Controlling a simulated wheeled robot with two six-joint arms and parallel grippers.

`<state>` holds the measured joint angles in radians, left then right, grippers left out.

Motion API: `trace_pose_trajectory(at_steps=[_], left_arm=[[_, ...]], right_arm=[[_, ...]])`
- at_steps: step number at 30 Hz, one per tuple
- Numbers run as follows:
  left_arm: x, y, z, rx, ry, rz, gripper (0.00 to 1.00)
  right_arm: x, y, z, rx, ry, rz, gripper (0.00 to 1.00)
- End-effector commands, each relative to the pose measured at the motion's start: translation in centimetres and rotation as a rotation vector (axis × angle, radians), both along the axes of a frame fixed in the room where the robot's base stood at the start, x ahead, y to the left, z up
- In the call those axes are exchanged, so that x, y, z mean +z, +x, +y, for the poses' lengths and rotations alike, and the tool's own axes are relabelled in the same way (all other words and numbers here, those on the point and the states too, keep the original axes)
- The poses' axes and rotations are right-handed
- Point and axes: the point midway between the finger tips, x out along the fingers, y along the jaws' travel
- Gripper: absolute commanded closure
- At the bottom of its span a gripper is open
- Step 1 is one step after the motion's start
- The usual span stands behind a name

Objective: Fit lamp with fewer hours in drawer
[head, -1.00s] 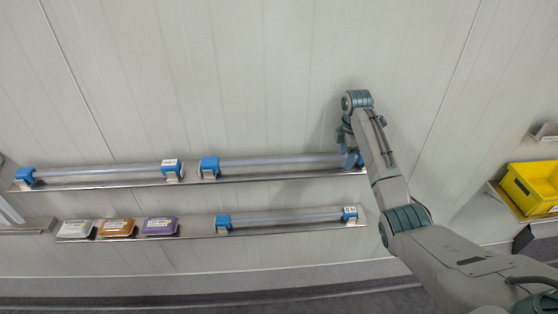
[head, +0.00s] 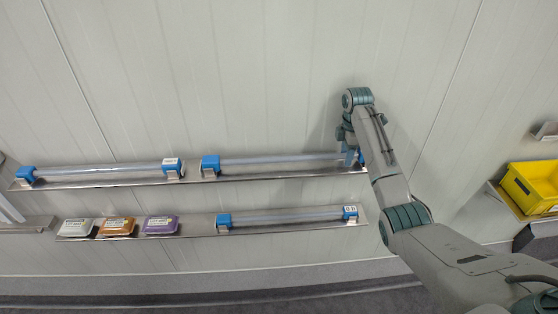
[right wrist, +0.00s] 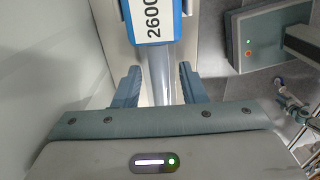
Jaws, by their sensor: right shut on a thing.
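Three tube lamps with blue end caps lie on two wall shelves. The upper right lamp (head: 270,161) has my right gripper (right wrist: 160,88) at its right end. In the right wrist view its fingers are on both sides of the clear tube, just below a blue cap with a label (right wrist: 153,20) reading 2600, partly cut off. The upper left lamp (head: 100,171) has a label too small to read. I cannot make out a drawer. My left gripper is out of view.
The upper shelf (head: 250,179) and lower shelf (head: 195,228) are narrow metal ledges. Grey, orange and purple packs (head: 118,227) sit at the lower left. A yellow bin (head: 530,187) stands at the right. The wall above the shelves is bare.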

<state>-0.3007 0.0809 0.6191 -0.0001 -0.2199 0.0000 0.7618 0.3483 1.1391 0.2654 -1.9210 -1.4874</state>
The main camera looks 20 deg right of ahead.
Motion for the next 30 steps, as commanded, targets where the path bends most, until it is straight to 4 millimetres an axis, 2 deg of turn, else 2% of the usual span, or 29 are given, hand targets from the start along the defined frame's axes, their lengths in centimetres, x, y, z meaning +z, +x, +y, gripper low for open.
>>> trace_pose_trajectory(at_steps=[18, 30], left_arm=[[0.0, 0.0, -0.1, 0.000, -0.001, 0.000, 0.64], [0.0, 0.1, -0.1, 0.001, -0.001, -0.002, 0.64]], right_arm=[[2.5, 0.1, 0.0, 0.001, 0.001, -0.003, 1.00], [2.8, 0.1, 0.0, 0.000, 0.001, -0.003, 1.00]])
